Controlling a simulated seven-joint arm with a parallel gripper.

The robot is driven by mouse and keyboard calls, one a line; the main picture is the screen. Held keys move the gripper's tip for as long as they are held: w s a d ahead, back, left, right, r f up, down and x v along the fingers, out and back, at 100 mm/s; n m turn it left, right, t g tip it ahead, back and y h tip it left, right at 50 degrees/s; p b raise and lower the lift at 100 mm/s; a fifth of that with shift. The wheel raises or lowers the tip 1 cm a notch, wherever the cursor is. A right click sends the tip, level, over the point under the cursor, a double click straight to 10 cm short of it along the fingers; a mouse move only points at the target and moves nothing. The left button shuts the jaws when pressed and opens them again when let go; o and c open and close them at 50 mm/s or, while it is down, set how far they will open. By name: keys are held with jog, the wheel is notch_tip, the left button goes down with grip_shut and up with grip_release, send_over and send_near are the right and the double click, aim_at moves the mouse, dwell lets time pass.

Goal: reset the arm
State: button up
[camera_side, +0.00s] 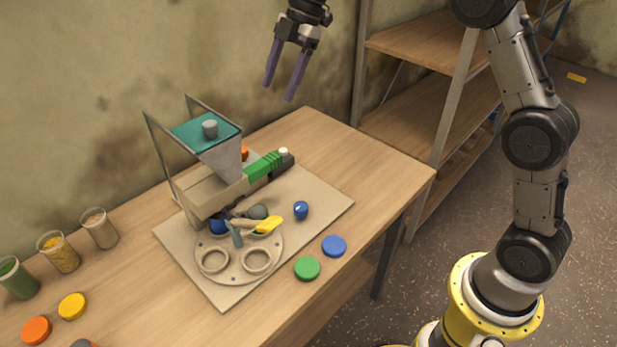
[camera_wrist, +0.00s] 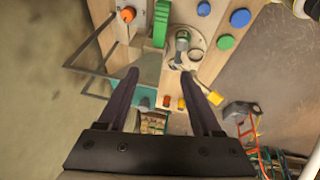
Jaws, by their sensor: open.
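My gripper (camera_side: 284,77) is open and empty, with two long purple fingers pointing down. In the side view it hangs high in the air, above and behind the machine on the table. In the wrist view its fingers (camera_wrist: 166,88) stand apart with nothing held between them. The bucket elevator machine has a teal hopper (camera_side: 222,137), a green part (camera_side: 263,166) and a round plate with rings (camera_side: 236,272). It stands on a beige board (camera_side: 322,204). A small grey cylinder (camera_side: 210,128) is on top of the hopper.
Filled jars (camera_side: 99,228) and orange (camera_side: 36,330) and yellow (camera_side: 72,306) lids are at the left. A shelf rack (camera_side: 440,110) stands behind. The table's far right corner is clear.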

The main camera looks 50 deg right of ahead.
jog(key=s+r+m+t+h, duration=0.15)
jog(key=s+r, duration=0.25)
jog(key=s, duration=0.6)
jog(key=s+r+m+t, duration=0.1)
jog(key=s+r+m, duration=0.3)
jog(key=s, duration=0.6)
jog(key=s+d+f+m+h, duration=0.1)
jog(key=s+d+f+m, duration=0.1)
jog(key=s+f+m, duration=0.3)
jog(key=s+d+f+m+t+h, duration=0.1)
jog(key=s+d+f+m, duration=0.1)
jog(key=s+f+m, duration=0.4)
jog(key=s+m, duration=0.2)
jog(key=s, duration=0.1)
jog(key=shift+s+d+f+h, duration=0.25)
jog(key=shift+s+d+h, duration=0.05)
jog(key=shift+s+h, duration=0.05)
